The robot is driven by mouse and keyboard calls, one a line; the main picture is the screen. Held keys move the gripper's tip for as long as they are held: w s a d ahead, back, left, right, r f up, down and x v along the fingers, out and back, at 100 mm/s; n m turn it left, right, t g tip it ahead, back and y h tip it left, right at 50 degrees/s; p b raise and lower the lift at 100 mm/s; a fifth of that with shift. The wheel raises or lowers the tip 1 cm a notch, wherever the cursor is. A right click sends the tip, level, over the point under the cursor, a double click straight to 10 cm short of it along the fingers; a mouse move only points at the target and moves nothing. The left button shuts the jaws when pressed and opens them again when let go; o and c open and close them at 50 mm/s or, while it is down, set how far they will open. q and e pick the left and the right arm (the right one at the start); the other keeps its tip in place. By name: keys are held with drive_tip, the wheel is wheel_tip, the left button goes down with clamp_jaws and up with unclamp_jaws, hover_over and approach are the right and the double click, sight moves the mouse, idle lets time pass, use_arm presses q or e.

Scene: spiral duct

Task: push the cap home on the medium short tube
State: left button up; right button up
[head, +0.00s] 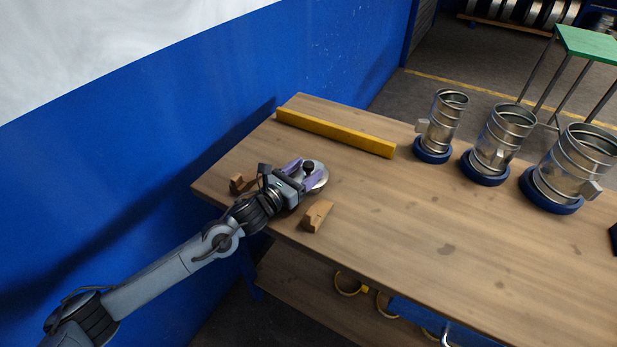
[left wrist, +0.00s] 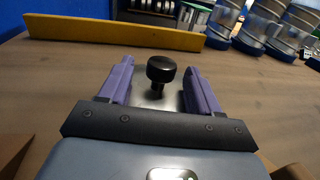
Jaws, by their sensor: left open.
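Three metal tubes stand upright in blue ring bases at the right of the bench in the head view: a small one (head: 443,118), a middle one (head: 499,135) and a large one (head: 573,163). Their tops look open. I cannot tell from size alone which is the medium short tube. A round metal cap (head: 320,177) with a black knob (left wrist: 161,69) lies at the left part of the bench. My left gripper (head: 304,171) is open, with its purple fingers on either side of the knob and apart from it. My right gripper is not in view.
A yellow bar (head: 335,132) lies along the bench's back left, between the cap and the wall. Wooden blocks (head: 317,215) lie beside my left gripper. The wooden bench top (head: 430,220) is clear in the middle. A green-topped stand (head: 590,44) is behind.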

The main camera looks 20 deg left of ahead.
use_arm(q)
drive_tip(key=c, duration=1.1)
clamp_jaws()
drive_tip(key=shift+r, duration=0.1)
